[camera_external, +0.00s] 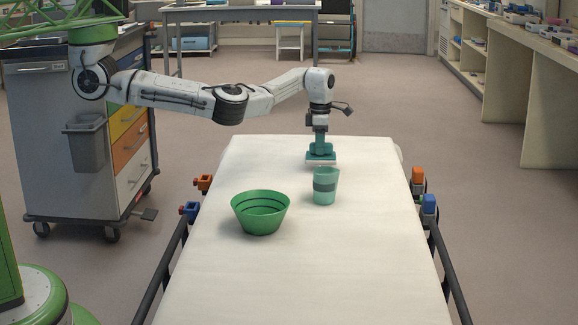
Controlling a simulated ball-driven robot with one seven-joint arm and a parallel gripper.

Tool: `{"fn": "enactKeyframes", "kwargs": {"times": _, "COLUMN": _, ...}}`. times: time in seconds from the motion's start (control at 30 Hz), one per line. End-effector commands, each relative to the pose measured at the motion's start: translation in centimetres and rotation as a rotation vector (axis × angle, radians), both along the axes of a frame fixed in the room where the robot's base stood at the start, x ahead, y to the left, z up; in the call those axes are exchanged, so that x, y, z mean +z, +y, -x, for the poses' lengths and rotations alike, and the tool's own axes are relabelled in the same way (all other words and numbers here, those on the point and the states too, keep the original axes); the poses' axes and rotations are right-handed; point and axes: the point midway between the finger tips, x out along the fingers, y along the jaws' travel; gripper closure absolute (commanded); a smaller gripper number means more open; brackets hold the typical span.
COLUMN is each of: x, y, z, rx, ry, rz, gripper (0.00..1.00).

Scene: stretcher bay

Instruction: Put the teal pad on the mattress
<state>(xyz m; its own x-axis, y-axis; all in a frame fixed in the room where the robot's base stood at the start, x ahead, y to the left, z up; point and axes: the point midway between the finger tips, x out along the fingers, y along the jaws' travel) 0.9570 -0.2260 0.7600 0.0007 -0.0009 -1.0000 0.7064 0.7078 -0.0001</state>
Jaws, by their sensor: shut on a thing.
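The teal pad (320,157) is at the far end of the white mattress (300,270), with a pale underside and a teal upper part. My gripper (320,140) points straight down from above and is shut on the pad's upper part. The pad is level and at or just above the mattress surface; I cannot tell whether it touches. The fingertips are small and hard to make out at this distance.
A green bowl (260,212) and a light green cup (326,187) with a dark band stand on the mattress, the cup just in front of the pad. Dark side rails (167,262) flank the stretcher. A drawer cart (80,130) stands at left. The near mattress is clear.

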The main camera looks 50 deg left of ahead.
Motion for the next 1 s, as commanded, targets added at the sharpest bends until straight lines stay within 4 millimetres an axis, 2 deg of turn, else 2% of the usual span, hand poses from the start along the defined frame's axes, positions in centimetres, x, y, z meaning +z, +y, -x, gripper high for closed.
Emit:
{"fn": "enactKeyframes", "kwargs": {"times": 0.03, "x": -1.2, "y": -0.1, "z": 0.1, "rx": -0.002, "ry": 0.003, "rz": 0.003, "gripper": 0.99}}
{"fn": "enactKeyframes", "kwargs": {"times": 0.1, "x": -1.9, "y": -0.1, "z": 0.1, "rx": -0.001, "ry": 0.002, "rz": 0.002, "gripper": 0.99}}
{"fn": "enactKeyframes", "kwargs": {"times": 0.5, "x": -2.3, "y": -0.1, "z": 0.1, "rx": -0.001, "ry": 0.001, "rz": 0.0, "gripper": 0.99}}
{"fn": "enactKeyframes", "kwargs": {"times": 0.53, "x": -2.3, "y": -0.1, "z": 0.1, "rx": -0.001, "ry": 0.001, "rz": 0.0, "gripper": 0.67}}
{"fn": "enactKeyframes", "kwargs": {"times": 0.8, "x": -2.3, "y": -0.1, "z": 0.1, "rx": -0.001, "ry": 0.001, "rz": 0.0, "gripper": 0.43}}
{"fn": "enactKeyframes", "kwargs": {"times": 1.0, "x": -2.2, "y": -0.1, "z": 0.1, "rx": -0.001, "ry": 0.001, "rz": 0.0, "gripper": 0.43}}
